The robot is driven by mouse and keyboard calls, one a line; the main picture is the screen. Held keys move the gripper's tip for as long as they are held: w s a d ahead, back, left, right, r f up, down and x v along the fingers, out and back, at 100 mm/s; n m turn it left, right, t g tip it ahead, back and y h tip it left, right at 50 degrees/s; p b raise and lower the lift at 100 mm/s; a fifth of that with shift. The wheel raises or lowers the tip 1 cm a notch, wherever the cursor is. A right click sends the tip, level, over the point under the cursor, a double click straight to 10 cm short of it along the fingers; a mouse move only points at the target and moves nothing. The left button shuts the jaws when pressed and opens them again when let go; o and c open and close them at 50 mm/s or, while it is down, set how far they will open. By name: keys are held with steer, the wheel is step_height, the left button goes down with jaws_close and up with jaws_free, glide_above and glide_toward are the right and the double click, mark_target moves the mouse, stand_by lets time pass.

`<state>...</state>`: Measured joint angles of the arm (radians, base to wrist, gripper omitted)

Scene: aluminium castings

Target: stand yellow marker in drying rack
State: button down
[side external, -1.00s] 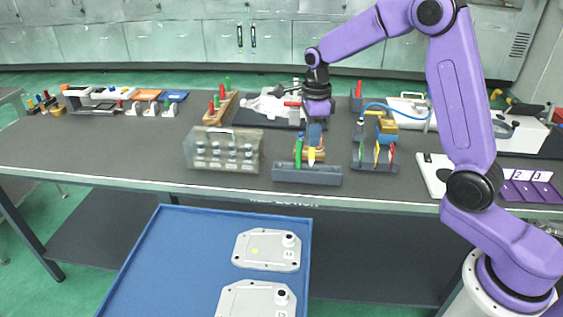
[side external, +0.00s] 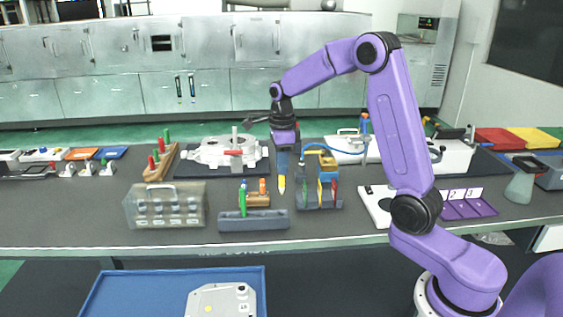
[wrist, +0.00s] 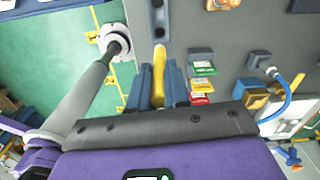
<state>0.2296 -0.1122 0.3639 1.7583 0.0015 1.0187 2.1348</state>
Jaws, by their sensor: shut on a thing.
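My gripper (side external: 283,170) is shut on the yellow marker (side external: 282,186), which hangs upright with its lower tip in the air. In the side view the tip shows above and near the right end of the drying rack (side external: 264,221), a long grey block. A green marker (side external: 242,201) stands at the left part of the rack. In the wrist view the yellow marker (wrist: 159,72) sits between my blue fingers (wrist: 160,90), and the dark rack with holes (wrist: 158,22) lies just beyond it. The marker's upper part is hidden by the fingers.
A holder with coloured cards (side external: 320,203) stands close right of the rack. A blue tray (side external: 110,295) lies in front, below the table edge.

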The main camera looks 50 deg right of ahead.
mark_target(282, 188)
steer(key=shift+f, duration=2.65)
steer(key=shift+f, duration=2.5)
steer(key=c, duration=1)
jaws_free()
step_height(282, 188, up, 17)
steer(key=shift+r, duration=0.2)
